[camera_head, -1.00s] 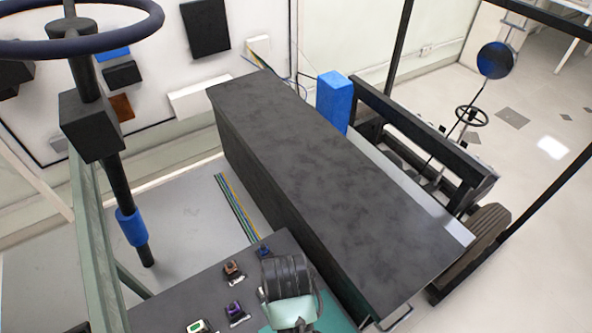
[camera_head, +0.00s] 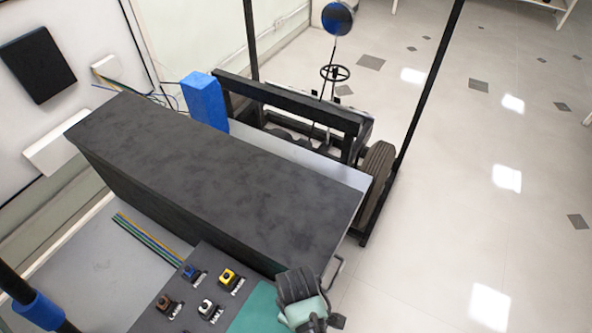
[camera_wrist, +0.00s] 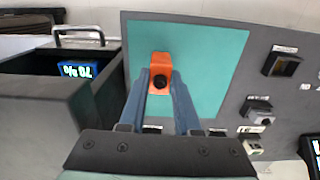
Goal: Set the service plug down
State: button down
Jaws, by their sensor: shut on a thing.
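The service plug is an orange block with a black round part (camera_wrist: 159,80), seen in the wrist view. My gripper (camera_wrist: 160,88) is shut on it, with one blue-grey finger on each side. The plug shows over the teal pad (camera_wrist: 212,60); I cannot tell whether it touches it. In the head view my gripper (camera_head: 303,318) is at the bottom, beside the teal pad (camera_head: 258,310), and the plug is hidden there.
Labelled switches, including a yellow one (camera_head: 229,278), sit on the dark panel (camera_head: 150,318) beside the pad. A long dark box (camera_head: 220,170) stands behind. In the wrist view an open dark bin (camera_wrist: 45,95) with a lit display lies left of the pad.

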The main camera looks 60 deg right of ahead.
jog(key=shift+f, duration=1.75)
jog(key=shift+f, duration=0.2)
jog(key=c, duration=0.6)
grip_release()
jog(key=shift+r, duration=0.2)
notch_tip(320, 180, up, 12)
jog(key=shift+r, duration=0.1)
jog(key=shift+w, duration=0.1)
